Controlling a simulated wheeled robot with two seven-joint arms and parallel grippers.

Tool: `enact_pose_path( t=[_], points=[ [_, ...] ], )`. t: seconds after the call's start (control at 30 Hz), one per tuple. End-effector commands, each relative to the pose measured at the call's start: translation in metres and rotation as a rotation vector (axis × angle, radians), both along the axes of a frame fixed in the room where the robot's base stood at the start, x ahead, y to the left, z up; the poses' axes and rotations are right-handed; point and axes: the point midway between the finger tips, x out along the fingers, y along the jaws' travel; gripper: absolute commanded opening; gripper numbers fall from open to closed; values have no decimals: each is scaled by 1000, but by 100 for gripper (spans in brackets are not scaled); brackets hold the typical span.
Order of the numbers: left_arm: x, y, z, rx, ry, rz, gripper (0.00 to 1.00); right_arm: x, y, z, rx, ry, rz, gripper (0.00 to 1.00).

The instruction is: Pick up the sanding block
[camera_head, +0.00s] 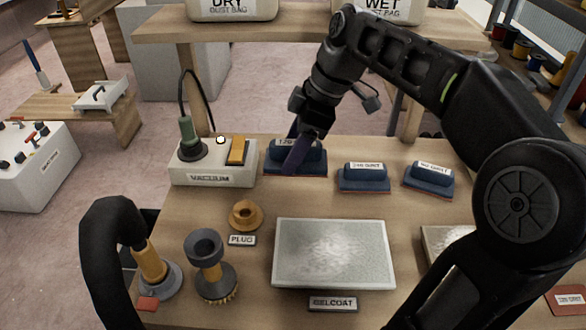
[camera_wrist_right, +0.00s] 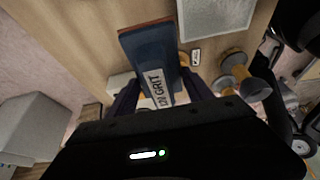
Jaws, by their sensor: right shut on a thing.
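A blue sanding block (camera_head: 312,165) with a label that starts with 12 is at the back of the workbench, right of the vacuum box. My right gripper (camera_head: 297,153) reaches down onto it from above, its purple fingers on either side of the block's upper part. The right wrist view shows the block (camera_wrist_right: 147,50) with its grit label between the two fingers (camera_wrist_right: 158,92), so the gripper is shut on it. I cannot tell whether the block touches the bench. Two more blue sanding blocks, one in the middle (camera_head: 363,178) and one at the right (camera_head: 429,180), lie on the bench. My left gripper is not in view.
The vacuum box (camera_head: 213,175) stands close left of the held block. A gelcoat panel (camera_head: 333,253), an orange plug (camera_head: 246,215), a brush-ended fitting (camera_head: 211,272) and a black hose (camera_head: 97,245) take the front. A wooden shelf (camera_head: 300,30) with dust bags is behind.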

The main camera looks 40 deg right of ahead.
Motion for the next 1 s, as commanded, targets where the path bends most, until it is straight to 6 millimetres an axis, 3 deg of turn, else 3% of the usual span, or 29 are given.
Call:
enact_pose_path(
  t=[0.07,0.2,0.87,0.9,1.0],
  points=[
    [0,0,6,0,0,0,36,1,0,16,0,-2,1,11],
    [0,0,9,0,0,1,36,0,0,28,1,-1,0,11],
    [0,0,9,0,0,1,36,0,0,30,1,1,0,11],
    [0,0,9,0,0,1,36,0,0,30,1,1,0,58],
    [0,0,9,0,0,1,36,0,0,30,1,1,0,50]
  ],
)
